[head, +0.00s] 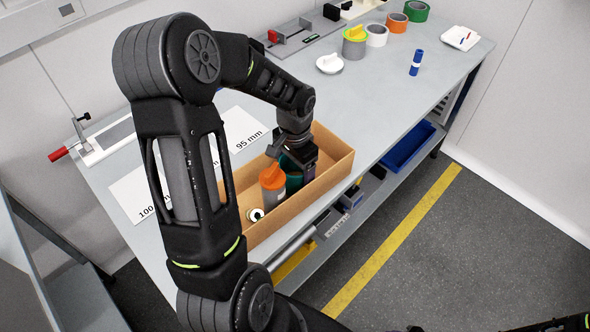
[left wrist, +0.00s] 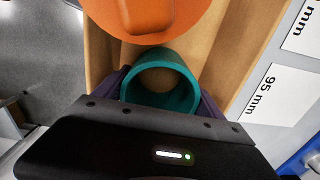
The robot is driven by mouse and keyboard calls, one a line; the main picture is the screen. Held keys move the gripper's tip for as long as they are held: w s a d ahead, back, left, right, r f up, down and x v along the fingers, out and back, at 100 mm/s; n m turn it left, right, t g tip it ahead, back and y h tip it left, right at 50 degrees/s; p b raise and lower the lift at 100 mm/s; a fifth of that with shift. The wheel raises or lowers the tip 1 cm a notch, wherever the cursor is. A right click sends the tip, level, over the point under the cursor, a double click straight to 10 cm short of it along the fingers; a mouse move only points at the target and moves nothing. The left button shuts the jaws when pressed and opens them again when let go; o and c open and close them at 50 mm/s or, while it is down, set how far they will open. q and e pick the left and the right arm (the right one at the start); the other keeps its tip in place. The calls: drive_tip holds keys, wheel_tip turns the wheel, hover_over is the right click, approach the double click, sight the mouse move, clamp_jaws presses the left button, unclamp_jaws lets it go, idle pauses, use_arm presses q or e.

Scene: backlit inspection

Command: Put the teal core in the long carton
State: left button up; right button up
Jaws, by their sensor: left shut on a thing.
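The long carton (head: 338,168) is an open brown cardboard box along the table's front edge. The teal core (head: 293,182) is a hollow ring, upright inside the carton's walls; I cannot tell whether it rests on the floor. My left gripper (head: 297,160) reaches down into the carton and is shut on the core. In the left wrist view, dark purple fingers (left wrist: 163,80) lie on either side of the teal core (left wrist: 180,102), and brown carton (left wrist: 232,50) shows around it. My right gripper is not in view; only parts of that arm show at bottom right.
A grey cylinder with an orange top (head: 272,184) stands right beside the core in the carton, with a small white-and-dark roll (head: 256,215). Behind lies a white sheet marked 95 mm (head: 240,128).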

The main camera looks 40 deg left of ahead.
use_arm(q)
drive_tip(key=shift+f, duration=0.2)
drive_tip(key=o, duration=1.2)
drive_tip(key=shift+r, duration=0.1)
drive_tip(key=shift+r, duration=0.2)
drive_tip(key=shift+w+r, duration=0.1)
drive_tip(key=shift+r, duration=0.2)
wheel_tip(320, 180, up, 11)
drive_tip(key=shift+r+b, duration=0.15)
drive_tip(key=shift+b, duration=0.6)
